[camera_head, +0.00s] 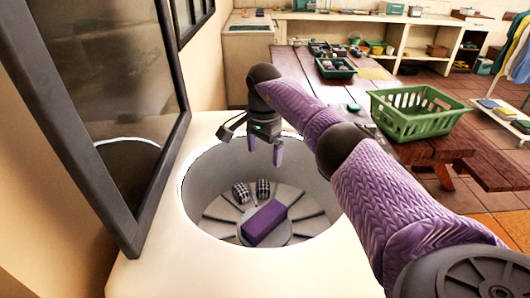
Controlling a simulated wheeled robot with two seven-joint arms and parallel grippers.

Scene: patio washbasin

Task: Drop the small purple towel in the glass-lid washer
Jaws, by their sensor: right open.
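The small purple towel (265,222) lies as a folded block at the bottom of the washer drum, near its centre. The washer (330,268) is a cream top-loader. Its dark-framed glass lid (118,120) stands raised at the left. My right gripper (264,150) hangs over the far side of the drum opening, its fingers apart and empty, pointing down. It is above the towel and clear of it. My left gripper is not in view.
Two checked items (252,191) lie in the drum behind the towel. A green basket (415,112) stands on the wooden table (365,93) to the right, and a smaller green crate (335,68) with items sits farther back. Shelves line the back wall.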

